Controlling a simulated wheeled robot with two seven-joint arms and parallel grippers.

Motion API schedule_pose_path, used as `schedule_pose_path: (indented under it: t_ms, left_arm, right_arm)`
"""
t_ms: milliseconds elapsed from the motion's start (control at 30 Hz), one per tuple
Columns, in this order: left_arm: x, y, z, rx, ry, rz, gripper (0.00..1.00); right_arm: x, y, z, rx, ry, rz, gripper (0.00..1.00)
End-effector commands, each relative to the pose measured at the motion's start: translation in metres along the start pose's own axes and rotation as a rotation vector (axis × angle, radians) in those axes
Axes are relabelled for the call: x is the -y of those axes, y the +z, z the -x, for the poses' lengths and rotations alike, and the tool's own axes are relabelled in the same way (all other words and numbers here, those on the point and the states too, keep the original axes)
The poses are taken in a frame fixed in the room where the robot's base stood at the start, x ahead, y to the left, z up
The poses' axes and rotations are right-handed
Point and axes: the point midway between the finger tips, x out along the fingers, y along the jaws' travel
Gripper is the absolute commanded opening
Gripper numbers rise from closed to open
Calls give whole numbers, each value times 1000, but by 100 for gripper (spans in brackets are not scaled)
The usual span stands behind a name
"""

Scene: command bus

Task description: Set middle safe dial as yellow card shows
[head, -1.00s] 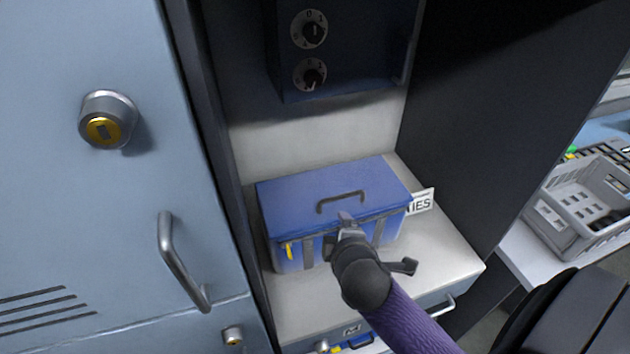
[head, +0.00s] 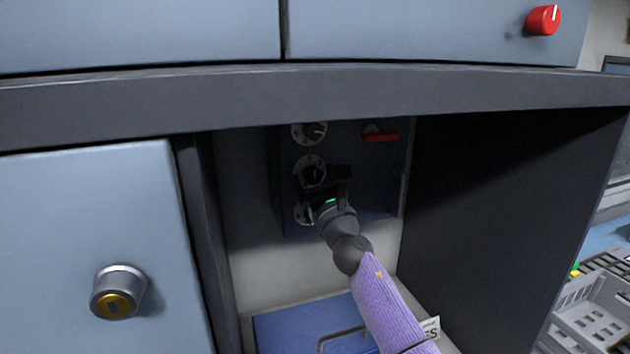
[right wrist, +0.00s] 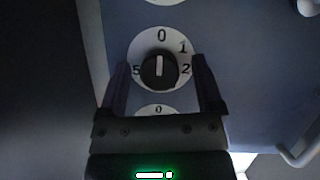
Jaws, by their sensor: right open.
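The dark blue safe (head: 385,185) is on the back wall of the niche, with three dials in a column on its left side. The middle dial (head: 309,170) shows in the right wrist view as a black knob (right wrist: 159,70) on a white disc, its white mark pointing up at 0. My right gripper (head: 325,178) is open at the middle dial. In the right wrist view its fingers (right wrist: 160,80) stand left and right of the knob, with gaps. No yellow card and no left gripper show.
A red handle (head: 381,136) is at the safe's upper right. A blue box (head: 300,330) with a handle stands below. A grey overhead edge (head: 300,95) and a dark side panel (head: 490,190) bound the niche. A grey crate (head: 595,315) is at the right.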

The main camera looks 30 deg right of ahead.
Motion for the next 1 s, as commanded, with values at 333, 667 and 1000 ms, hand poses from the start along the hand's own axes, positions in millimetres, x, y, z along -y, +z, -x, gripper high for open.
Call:
schedule_pose_path:
  t_ms: [333,667,1000]
  left_arm:
    - [0,0,0,1,0,-1,59]
    - [0,0,0,1,0,-1,59]
    - [0,1,-2,1,0,-1,59]
  right_arm:
    - [0,0,-1,0,0,-1,61]
    - [0,0,-1,0,0,-2,0]
    - [-1,0,0,0,-22,-59,0]
